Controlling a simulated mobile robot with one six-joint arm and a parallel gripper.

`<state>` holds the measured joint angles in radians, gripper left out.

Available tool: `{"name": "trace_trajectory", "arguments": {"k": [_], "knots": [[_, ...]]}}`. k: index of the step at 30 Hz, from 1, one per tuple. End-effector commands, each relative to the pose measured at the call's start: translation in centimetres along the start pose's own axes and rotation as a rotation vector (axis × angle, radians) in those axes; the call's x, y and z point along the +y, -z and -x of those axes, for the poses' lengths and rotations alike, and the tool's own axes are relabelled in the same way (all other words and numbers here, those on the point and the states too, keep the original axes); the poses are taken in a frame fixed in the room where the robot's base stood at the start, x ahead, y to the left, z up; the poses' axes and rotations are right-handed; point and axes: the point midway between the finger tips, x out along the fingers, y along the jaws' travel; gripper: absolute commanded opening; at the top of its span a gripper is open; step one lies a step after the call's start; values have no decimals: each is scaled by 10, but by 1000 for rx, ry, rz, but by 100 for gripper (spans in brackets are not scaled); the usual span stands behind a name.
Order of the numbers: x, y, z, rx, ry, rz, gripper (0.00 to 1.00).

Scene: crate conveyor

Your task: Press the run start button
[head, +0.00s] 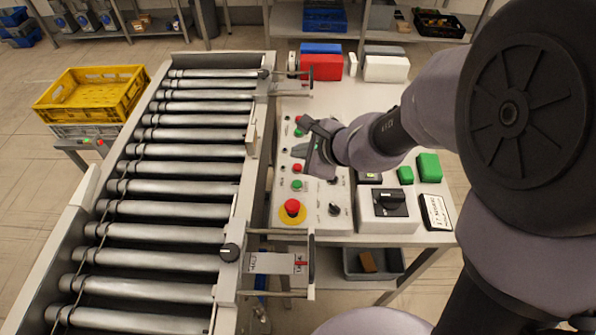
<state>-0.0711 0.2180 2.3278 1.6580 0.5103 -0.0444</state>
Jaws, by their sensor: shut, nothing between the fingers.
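A light control panel (276,190) lies on the white bench beside the roller conveyor. On it are a lower green button (297,184) with a red button (297,168) just above it. An upper green button (298,132) sits by another red button (298,119), close to my gripper. The labels are too small to read, so I cannot tell which button is run start. My gripper (308,146) is shut and empty over the upper part of the panel. It hides part of the panel; I cannot tell whether it touches anything.
A red mushroom button (292,207) on a yellow ring sits low on the panel. A grey box with a black rotary switch (390,202) and green blocks (429,167) stand to the right. The roller conveyor (165,208) runs along the left, with a yellow crate (92,92) beyond it.

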Motion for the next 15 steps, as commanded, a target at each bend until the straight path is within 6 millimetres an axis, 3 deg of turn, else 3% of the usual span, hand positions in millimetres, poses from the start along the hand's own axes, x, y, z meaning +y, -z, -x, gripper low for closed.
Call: {"name": "trace_trajectory", "arguments": {"k": [7, 15], "knots": [[8, 7, -10, 0, 0, 0, 0], [28, 27, -37, 0, -1, 0, 0]]}}
